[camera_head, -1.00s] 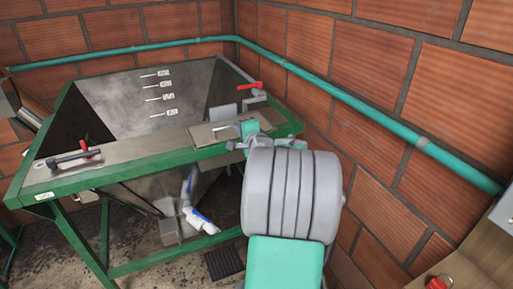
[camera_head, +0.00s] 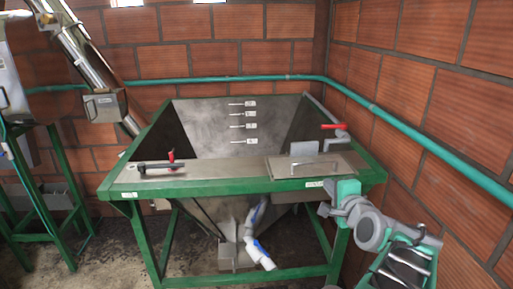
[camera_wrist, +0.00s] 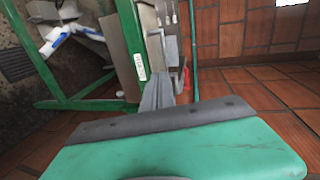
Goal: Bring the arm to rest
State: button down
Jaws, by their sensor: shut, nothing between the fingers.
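My arm (camera_head: 372,230) reaches up from the lower right of the head view, bent, with its teal and grey end in front of the right corner of the green-framed steel tank (camera_head: 228,178). In the wrist view my gripper (camera_wrist: 160,90) shows its grey fingers close together beyond the teal housing. It is shut and holds nothing. I cannot tell from the head view how far my arm's end is from the tank frame.
A red-handled valve (camera_head: 334,127) and a flat metal plate (camera_head: 318,165) are at the tank's right. A teal pipe (camera_head: 430,147) runs along the brick wall. White pipework (camera_head: 258,250) hangs below the tank.

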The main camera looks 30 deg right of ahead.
jog(key=w+a+f+n+g+y, duration=0.2)
jog(key=a+f+n, duration=0.25)
jog(key=a, duration=0.45)
jog(key=w+a+f+n+g+y, duration=0.15)
jog(key=a+f+n, duration=0.3)
jog(key=a, duration=0.45)
jog(key=s+a+f+n+g+y, duration=0.1)
jog(key=s+a+f+n+g, duration=0.1)
jog(key=s+a+n, duration=0.4)
jog(key=s+a+f+n+g, duration=0.3)
jog(key=s+a+n+g, duration=0.2)
jog(key=s+a+n, duration=0.1)
jog(key=shift+s+a+f+n+y, duration=0.15)
jog(key=shift+s+a+n+y, duration=0.2)
jog(key=shift+s+a, duration=0.55)
jog(key=shift+w+a+f+g, duration=0.15)
jog(key=shift+w+a+g, duration=0.1)
jog(key=shift+w+a, duration=0.3)
